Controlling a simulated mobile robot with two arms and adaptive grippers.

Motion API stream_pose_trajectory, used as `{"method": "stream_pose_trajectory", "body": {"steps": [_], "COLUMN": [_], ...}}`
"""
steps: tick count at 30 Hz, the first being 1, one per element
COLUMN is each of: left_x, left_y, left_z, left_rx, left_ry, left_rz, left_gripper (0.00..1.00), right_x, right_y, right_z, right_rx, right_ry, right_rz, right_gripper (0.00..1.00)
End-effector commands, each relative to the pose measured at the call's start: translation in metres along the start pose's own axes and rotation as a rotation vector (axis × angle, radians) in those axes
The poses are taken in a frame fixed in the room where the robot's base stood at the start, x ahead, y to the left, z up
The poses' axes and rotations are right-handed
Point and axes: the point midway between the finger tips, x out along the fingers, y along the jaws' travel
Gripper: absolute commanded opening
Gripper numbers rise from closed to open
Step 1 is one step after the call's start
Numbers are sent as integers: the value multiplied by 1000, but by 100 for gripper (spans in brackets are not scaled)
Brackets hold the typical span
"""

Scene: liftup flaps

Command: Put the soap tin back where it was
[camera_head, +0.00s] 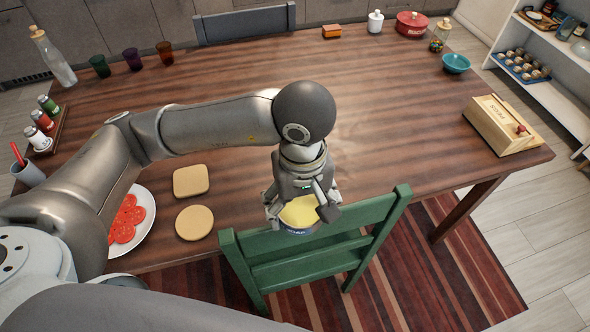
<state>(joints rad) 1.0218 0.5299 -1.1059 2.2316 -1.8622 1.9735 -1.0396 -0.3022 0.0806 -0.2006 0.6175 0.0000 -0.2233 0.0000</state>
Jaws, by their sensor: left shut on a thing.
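My left gripper (299,203) is shut on a round tin (301,214) with a yellow top and a dark blue side, which I take to be the soap tin. Its lettering is too small to read. One finger is on each side of the tin, and part of it is hidden by the gripper. The tin shows at the table's near edge, just over the back of the green chair in the picture; I cannot tell whether it touches anything below. My right gripper is not in view.
The green chair (310,252) stands at the near edge of the wooden table (400,110). Two bread slices (194,223) and a plate of tomato slices (148,208) lie left. A wooden bread box (503,126) stands right. The table's middle right is clear.

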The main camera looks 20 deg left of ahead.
Motion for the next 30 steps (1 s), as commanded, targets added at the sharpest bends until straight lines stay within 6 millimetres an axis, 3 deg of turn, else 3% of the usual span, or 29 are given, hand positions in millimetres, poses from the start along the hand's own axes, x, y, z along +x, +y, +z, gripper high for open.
{"method": "stream_pose_trajectory", "body": {"steps": [5,14,18,22,30], "left_x": [8,38,67,84,98], "left_y": [7,26,32,36,39], "left_z": [-18,-86,-106,-120,-132], "left_rx": [-33,-30,-27,-26,-23], "left_ry": [0,-1,-3,0,1], "left_rz": [-3,-2,-2,0,1], "left_gripper": [40,40,40,40,40], "right_x": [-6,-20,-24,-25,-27], "right_y": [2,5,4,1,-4], "right_z": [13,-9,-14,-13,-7], "right_rx": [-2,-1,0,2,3], "right_ry": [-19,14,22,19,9], "right_rz": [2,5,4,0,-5], "right_gripper": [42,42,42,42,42]}}
